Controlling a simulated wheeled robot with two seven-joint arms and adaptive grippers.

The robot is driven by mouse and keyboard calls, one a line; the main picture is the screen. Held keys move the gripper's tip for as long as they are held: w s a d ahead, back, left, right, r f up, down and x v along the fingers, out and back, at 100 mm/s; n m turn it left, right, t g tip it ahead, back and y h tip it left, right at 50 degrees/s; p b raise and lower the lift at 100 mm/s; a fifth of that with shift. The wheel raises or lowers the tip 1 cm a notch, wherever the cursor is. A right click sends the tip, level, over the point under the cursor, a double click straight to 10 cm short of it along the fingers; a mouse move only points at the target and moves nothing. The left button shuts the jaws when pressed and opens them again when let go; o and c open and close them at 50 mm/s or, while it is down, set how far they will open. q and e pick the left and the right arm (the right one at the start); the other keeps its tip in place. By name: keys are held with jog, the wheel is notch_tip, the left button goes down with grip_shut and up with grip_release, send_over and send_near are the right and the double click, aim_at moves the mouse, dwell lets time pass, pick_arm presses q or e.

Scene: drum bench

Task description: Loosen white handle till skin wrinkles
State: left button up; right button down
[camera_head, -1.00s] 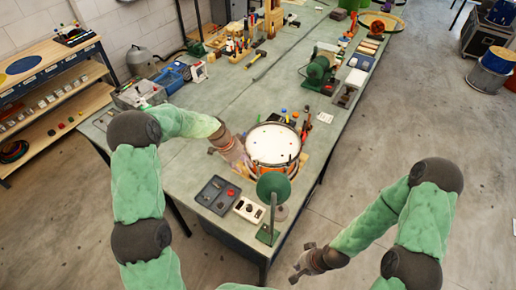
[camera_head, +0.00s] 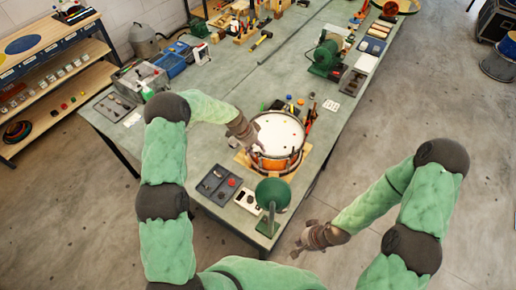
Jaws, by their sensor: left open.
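A drum (camera_head: 278,136) with a white skin and an orange shell stands on a wooden board (camera_head: 240,157) near the front end of the bench. My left gripper (camera_head: 257,143) is at the drum's left rim, with its fingers close to the edge. I cannot tell if it touches. The white handle is not clear at this size and may be hidden by the gripper. Wrinkles in the skin cannot be made out. My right gripper (camera_head: 298,248) hangs off the bench's front right side, over the floor, and holds nothing I can see.
A green round-headed stand (camera_head: 272,195) is just in front of the drum. A dark tray (camera_head: 217,185) and a white block (camera_head: 248,201) lie to its left. Several tools stand behind the drum. A green grinder (camera_head: 327,57) is further back. The bench's middle (camera_head: 215,80) is clear.

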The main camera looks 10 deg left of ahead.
pick_arm(q)
jog(key=shift+x, duration=0.9)
grip_shut()
